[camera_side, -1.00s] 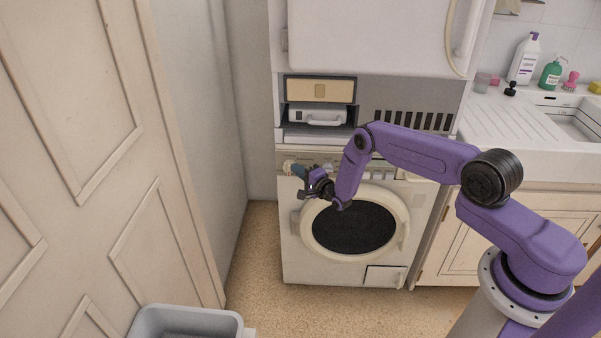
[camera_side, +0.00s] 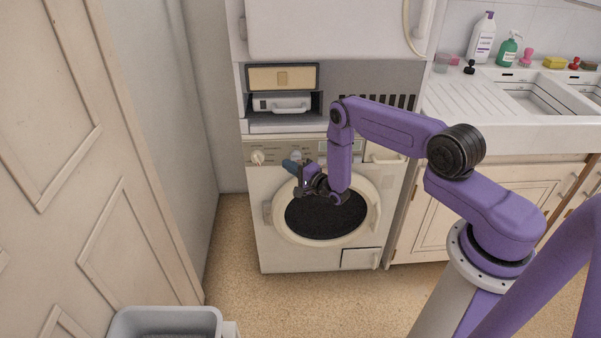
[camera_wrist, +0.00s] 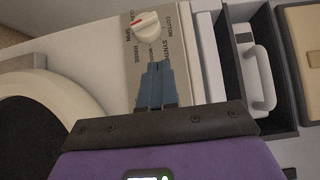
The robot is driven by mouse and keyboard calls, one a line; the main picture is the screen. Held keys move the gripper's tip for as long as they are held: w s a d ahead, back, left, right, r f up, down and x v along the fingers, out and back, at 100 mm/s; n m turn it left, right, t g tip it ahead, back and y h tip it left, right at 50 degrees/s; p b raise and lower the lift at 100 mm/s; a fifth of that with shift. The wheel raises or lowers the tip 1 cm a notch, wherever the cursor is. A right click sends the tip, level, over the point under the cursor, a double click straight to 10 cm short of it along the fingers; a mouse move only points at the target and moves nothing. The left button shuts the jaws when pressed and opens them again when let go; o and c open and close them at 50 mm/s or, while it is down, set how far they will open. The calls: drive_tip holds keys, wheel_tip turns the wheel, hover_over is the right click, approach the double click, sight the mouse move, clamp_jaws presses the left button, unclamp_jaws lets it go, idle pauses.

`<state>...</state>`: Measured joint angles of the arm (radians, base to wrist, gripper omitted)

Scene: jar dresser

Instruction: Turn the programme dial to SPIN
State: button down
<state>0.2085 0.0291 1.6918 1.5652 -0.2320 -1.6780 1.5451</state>
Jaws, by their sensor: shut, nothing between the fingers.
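The programme dial (camera_side: 257,157) is the white knob at the left end of the washer's control panel. In the wrist view the dial (camera_wrist: 147,27) shows near the top, with a red mark on its left side. Labels around it include SPIN at the lower left, RINSE, WOOL, SYNTH and COTTON. The mark lies close to the SPIN side; its exact alignment is hard to tell. My gripper (camera_side: 288,165) is to the right of the dial and apart from it. Its blue fingers (camera_wrist: 155,68) are shut together and empty, in front of the panel.
A second knob (camera_side: 296,155) sits close behind my fingers. The washer's round door (camera_side: 370,225) is below my gripper. A grey bin (camera_side: 165,322) stands on the floor at front left.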

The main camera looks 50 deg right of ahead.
drive_tip(key=s, duration=0.3)
drive_tip(key=shift+s+d, duration=0.1)
drive_tip(key=shift+s, duration=0.25)
drive_tip(key=c, duration=1.6)
unclamp_jaws()
drive_tip(key=shift+s, duration=0.25)
drive_tip(key=shift+c, duration=0.2)
drive_tip(key=o, duration=1)
drive_tip(key=shift+w+a+r+h, duration=0.1)
drive_tip(key=shift+w+a+h, duration=0.2)
drive_tip(key=shift+a, duration=0.3)
drive_tip(key=shift+o, duration=0.8)
drive_tip(key=a+h, duration=0.1)
drive_tip(key=w+a+n+g+h, duration=0.1)
drive_tip(key=a, duration=0.1)
drive_tip(key=w+a+r+g, duration=0.1)
drive_tip(key=shift+a+n+h, duration=0.3)
drive_tip(key=shift+n+h, duration=0.1)
drive_tip(key=g+h, duration=0.3)
drive_tip(key=h, duration=0.1)
approach(259, 160)
drive_tip(key=shift+n, duration=0.3)
drive_tip(key=x, duration=0.9)
drive_tip(key=shift+r, duration=0.1)
